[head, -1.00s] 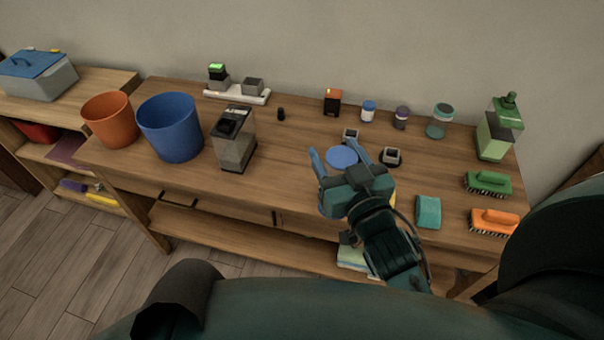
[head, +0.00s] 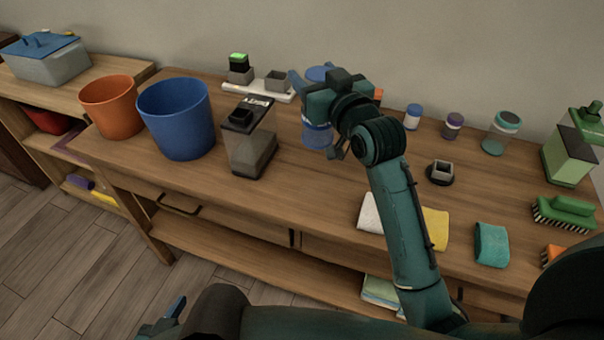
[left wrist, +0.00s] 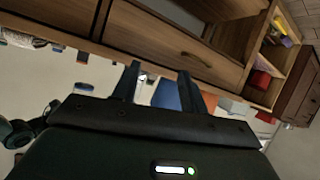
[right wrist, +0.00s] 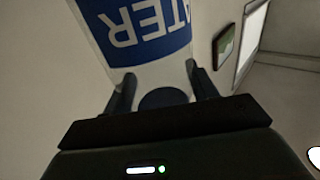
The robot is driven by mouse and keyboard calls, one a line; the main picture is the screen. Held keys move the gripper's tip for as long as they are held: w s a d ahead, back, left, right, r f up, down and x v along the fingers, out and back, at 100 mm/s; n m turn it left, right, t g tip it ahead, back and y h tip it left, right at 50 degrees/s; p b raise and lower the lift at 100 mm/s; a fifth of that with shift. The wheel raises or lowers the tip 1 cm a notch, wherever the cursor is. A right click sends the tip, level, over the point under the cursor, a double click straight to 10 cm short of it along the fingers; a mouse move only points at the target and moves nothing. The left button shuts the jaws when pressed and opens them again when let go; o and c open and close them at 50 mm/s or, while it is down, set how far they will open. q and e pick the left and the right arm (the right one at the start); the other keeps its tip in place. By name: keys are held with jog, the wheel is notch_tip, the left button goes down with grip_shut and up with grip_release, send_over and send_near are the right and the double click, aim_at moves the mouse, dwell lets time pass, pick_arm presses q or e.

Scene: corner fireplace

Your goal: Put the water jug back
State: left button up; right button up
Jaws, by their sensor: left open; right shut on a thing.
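The water jug (head: 317,136) is a clear, bluish container with a blue top and a blue band. It is upright at the middle back of the wooden table, right of the black-topped dispenser (head: 250,140). My right gripper (head: 320,98) is shut on it and hides much of its middle. I cannot tell whether its base touches the table. In the right wrist view the jug's blue label (right wrist: 145,28), with upside-down letters "TER", fills the space beyond the fingers. My left gripper (left wrist: 158,88) is open and empty, low in front of the table.
Blue (head: 177,120) and orange (head: 110,105) buckets stand left. A white power strip (head: 257,88) lies behind. The table's front-left strip is clear.

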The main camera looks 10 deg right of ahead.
jog(key=f, duration=0.2)
jog(key=f+b, duration=0.1)
jog(key=f, duration=0.1)
jog(key=w+f+b, duration=0.1)
jog(key=f, duration=0.1)
jog(key=shift+w+a+f, duration=0.1)
jog(key=shift+f, duration=0.25)
notch_tip(320, 180, down, 5)
jog(key=shift+r+b, duration=0.15)
jog(key=shift+b, duration=0.35)
pick_arm(q)
jog(key=shift+w+a+f+t, duration=0.15)
jog(key=shift+w+a+t, duration=0.25)
jog(key=shift+a+t, duration=0.15)
pick_arm(e)
jog(key=shift+f, duration=0.3)
jog(key=o, duration=1.5)
jog(key=shift+f, duration=0.15)
jog(key=shift+c, duration=0.2)
pick_arm(q)
jog(key=shift+d, duration=0.15)
